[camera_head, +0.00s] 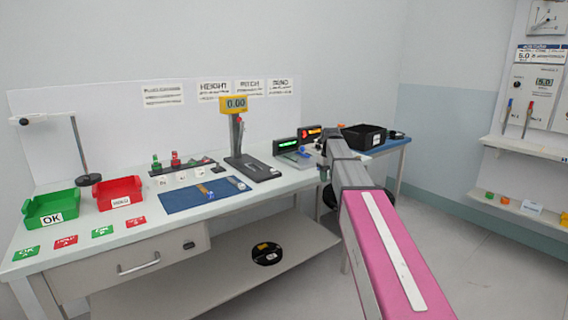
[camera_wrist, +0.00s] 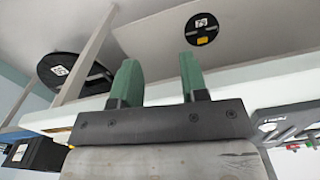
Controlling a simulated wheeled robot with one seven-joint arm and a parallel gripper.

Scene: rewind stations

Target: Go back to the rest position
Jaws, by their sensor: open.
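My gripper (camera_wrist: 157,82) shows in the wrist view as two green fingers set apart on a dark bar, with nothing between them. The wrist view looks toward the front edge of the workbench (camera_wrist: 200,88) and the lower shelf, and appears upside down. In the head view my pink and grey arm reaches forward past the right end of the workbench (camera_head: 290,188).
A green OK tray (camera_head: 31,214), a red tray (camera_head: 103,199), a blue mat (camera_head: 178,201) and a yellow-headed gauge (camera_head: 233,104) are on the bench. A black bin (camera_head: 352,140) stands on a blue-topped table behind my arm. A black disc (camera_head: 267,259) lies on the lower shelf. Floor shows at right.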

